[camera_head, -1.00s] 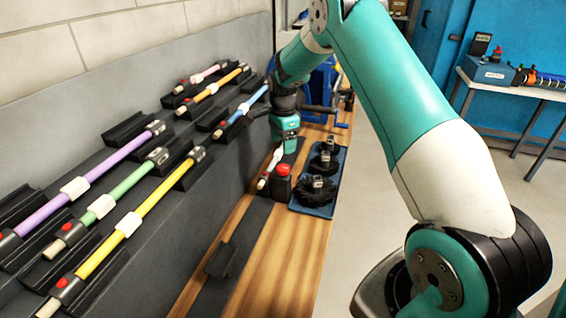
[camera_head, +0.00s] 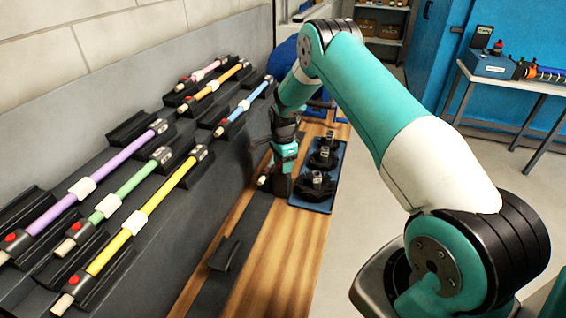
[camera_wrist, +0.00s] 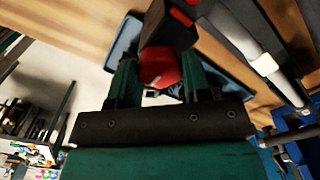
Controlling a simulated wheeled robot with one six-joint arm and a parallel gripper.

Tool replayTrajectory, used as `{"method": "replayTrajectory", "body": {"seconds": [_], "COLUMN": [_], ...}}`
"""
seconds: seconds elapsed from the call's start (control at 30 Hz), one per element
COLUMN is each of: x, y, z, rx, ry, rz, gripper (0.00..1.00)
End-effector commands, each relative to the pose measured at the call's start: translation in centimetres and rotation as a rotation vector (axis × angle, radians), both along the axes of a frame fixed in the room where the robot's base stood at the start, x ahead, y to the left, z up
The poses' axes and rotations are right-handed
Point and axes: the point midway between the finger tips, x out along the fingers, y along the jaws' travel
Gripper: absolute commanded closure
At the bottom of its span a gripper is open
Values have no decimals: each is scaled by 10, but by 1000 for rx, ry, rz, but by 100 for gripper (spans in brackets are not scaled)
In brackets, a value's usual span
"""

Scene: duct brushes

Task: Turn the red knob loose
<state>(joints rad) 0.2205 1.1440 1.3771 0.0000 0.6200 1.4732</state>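The red knob (camera_wrist: 162,74) sits on a black block (camera_wrist: 168,32) and shows between my two green fingers in the wrist view. My gripper (camera_wrist: 160,82) is down around the knob, one finger on each side. The knob nearly fills the gap, but I cannot tell whether the fingers press on it.
A blue tray (camera_head: 317,207) with black round brushes stands close to the right of my gripper. A grey rod (camera_wrist: 265,62) lies beside the block. A sloped dark rack with coloured poles (camera_head: 150,205) is at left. The front bench (camera_head: 290,265) is mostly clear.

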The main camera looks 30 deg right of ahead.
Motion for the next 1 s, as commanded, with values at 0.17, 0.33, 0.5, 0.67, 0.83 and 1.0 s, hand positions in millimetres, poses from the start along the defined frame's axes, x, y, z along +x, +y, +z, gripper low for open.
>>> {"method": "replayTrajectory", "body": {"seconds": [0.17, 0.33, 0.5, 0.67, 0.83, 1.0], "x": [0, 0, 0, 0, 0, 0], "y": [0, 0, 0, 0, 0, 0], "z": [0, 0, -2, -3, -3, -2], "rx": [0, 0, 0, 0, 0, 0], "ry": [0, 0, 0, -1, -2, -1], "rz": [0, 13, 67, 168, 316, 478], "gripper": [80, 80, 80, 80, 80, 80]}}
